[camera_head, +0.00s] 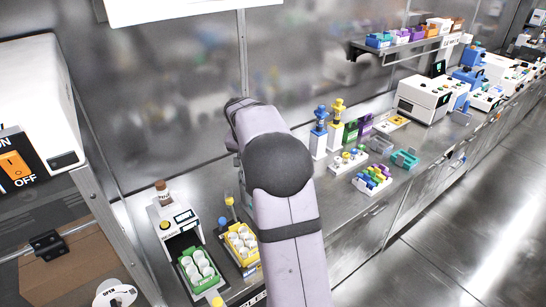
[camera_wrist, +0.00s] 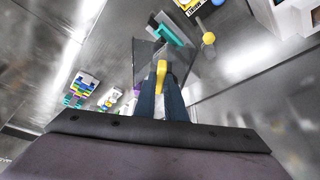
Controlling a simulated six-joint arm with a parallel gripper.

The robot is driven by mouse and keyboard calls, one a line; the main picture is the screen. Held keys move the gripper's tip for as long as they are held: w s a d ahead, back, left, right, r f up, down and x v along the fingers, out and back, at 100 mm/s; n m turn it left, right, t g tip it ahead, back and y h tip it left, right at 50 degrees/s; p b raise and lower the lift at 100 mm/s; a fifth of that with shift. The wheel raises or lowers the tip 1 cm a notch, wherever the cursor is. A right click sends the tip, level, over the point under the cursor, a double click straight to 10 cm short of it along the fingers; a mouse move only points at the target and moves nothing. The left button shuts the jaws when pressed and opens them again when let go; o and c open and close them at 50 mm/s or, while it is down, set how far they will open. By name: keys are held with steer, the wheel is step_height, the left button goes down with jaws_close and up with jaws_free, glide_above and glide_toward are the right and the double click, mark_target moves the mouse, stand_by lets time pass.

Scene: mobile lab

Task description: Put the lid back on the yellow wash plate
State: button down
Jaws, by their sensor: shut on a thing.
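My gripper (camera_wrist: 161,88) is shut on the yellow handle (camera_wrist: 161,70) of a clear, see-through lid (camera_wrist: 146,56). The lid is held out beyond the dark fingertips, and other things show through it. In the head view my arm hides the gripper and the lid. The yellow wash plate (camera_head: 247,263), with white round wells, sits on the bench at the lower middle of the head view, just left of my arm. I see no lid on it there. I cannot pick the plate out for certain in the wrist view.
A green plate (camera_head: 202,284) with white wells sits at a white instrument (camera_head: 173,221) left of the yellow plate. A brown-capped bottle (camera_head: 162,190) stands behind. Blue and yellow pipettes (camera_head: 320,122), small racks (camera_head: 372,179) and a teal holder (camera_head: 405,159) stand right of my arm.

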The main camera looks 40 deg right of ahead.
steer(key=s+a+f+n+t+y+p, duration=0.1)
steer(key=s+a+f+n+y+p, duration=0.1)
steer(key=s+a+f+n, duration=0.3)
steer(key=shift+s+a+f+n+t+y, duration=0.3)
steer(key=shift+a+f+n+y, duration=0.6)
steer(key=shift+a+f+n, duration=1.7)
steer(key=shift+w+d+f+n, duration=0.1)
steer(key=shift+d+f+n, duration=0.25)
steer(key=shift+f, duration=0.1)
step_height(320, 180, down, 6)
steer(key=b, duration=0.6)
steer(key=shift+r, duration=0.15)
steer(key=shift+f+b, duration=1.7)
steer(key=shift+b, duration=0.95)
steer(key=c, duration=1.7)
jaws_free()
steer(key=shift+c, duration=0.2)
